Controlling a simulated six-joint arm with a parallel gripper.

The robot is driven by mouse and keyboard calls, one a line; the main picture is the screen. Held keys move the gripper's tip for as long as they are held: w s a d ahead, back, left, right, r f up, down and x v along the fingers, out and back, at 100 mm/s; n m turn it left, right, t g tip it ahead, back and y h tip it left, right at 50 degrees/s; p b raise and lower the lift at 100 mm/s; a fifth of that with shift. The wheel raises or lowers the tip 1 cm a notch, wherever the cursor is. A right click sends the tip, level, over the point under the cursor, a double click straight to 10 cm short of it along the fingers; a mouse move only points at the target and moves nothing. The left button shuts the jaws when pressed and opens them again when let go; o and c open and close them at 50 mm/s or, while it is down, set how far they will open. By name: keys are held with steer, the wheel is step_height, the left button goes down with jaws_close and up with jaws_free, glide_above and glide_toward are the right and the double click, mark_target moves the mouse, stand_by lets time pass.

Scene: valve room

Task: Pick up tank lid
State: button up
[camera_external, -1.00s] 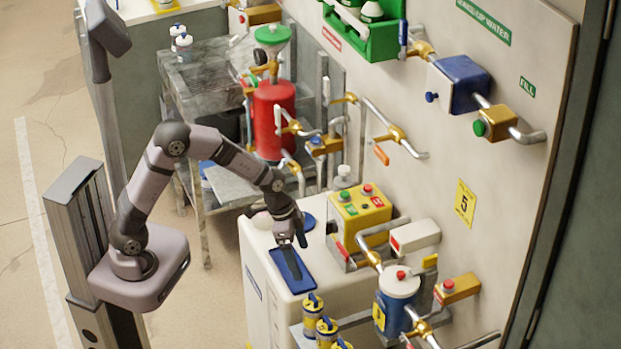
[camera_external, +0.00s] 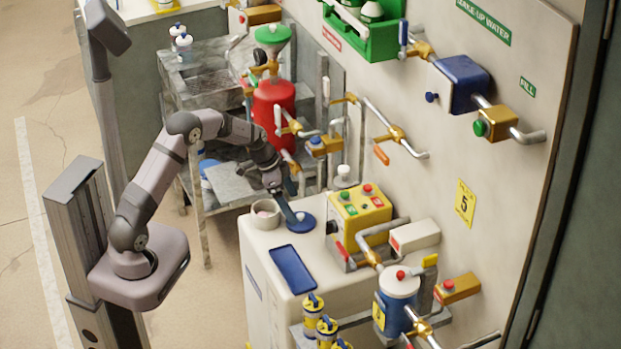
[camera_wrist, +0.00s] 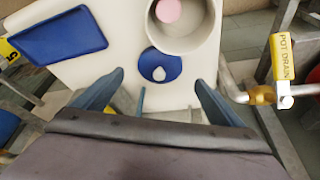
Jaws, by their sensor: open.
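A round blue disc with a small white knob, which looks like the tank lid (camera_external: 306,225), lies on the white cabinet top (camera_external: 262,240). It shows in the wrist view (camera_wrist: 153,61) between and just beyond my fingertips. My gripper (camera_external: 291,217) is over the disc's left side in the external view and partly covers it. I cannot tell whether a finger touches the disc.
A pale round cup (camera_wrist: 185,40) with a pink item inside stands beside the disc. A blue rectangular tray (camera_external: 293,270) lies nearer the front. A yellow button box (camera_external: 361,214) stands to the right. A pipe with a yellow "POT DRAIN" tag (camera_wrist: 284,57) is right in the wrist view.

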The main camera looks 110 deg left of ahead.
mark_target(301, 218)
steer(key=shift+p+x, duration=0.75)
steer(key=shift+x, duration=1.95)
steer(key=c, duration=1.1)
